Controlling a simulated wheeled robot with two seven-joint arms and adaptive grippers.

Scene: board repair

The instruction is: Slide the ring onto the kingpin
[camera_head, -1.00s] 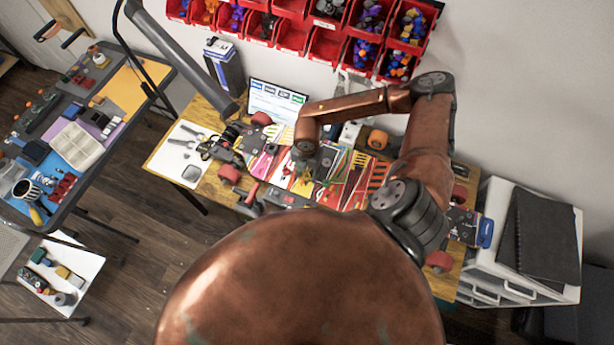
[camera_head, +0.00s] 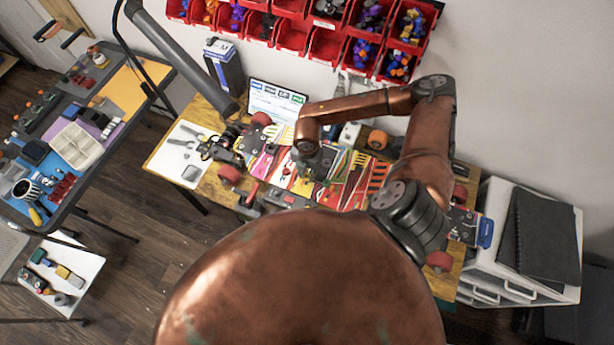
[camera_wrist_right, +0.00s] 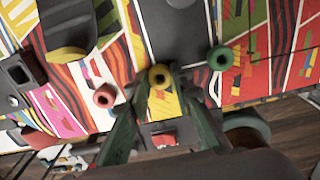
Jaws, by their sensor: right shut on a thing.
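My right gripper (camera_wrist_right: 160,84) has dark green fingers and is shut on a small yellow ring (camera_wrist_right: 159,75) at its fingertips, above a brightly patterned board. In the head view my right gripper (camera_head: 314,165) is small and partly hidden under my copper arm, over the same patterned area. A red ring (camera_wrist_right: 104,96) is left of the fingers and a green ring (camera_wrist_right: 220,58) is to the right, both apart from them. A grey strip (camera_wrist_right: 178,38) lies just beyond the fingertips. I cannot make out the kingpin clearly. My left gripper is not in view.
Skateboard parts with red wheels (camera_head: 230,174) lie at the left of the wooden worktable, near a laptop (camera_head: 275,102). Red bins (camera_head: 292,36) hang on the wall behind. A white drawer unit (camera_head: 490,264) stands at the right. A second table is at the left.

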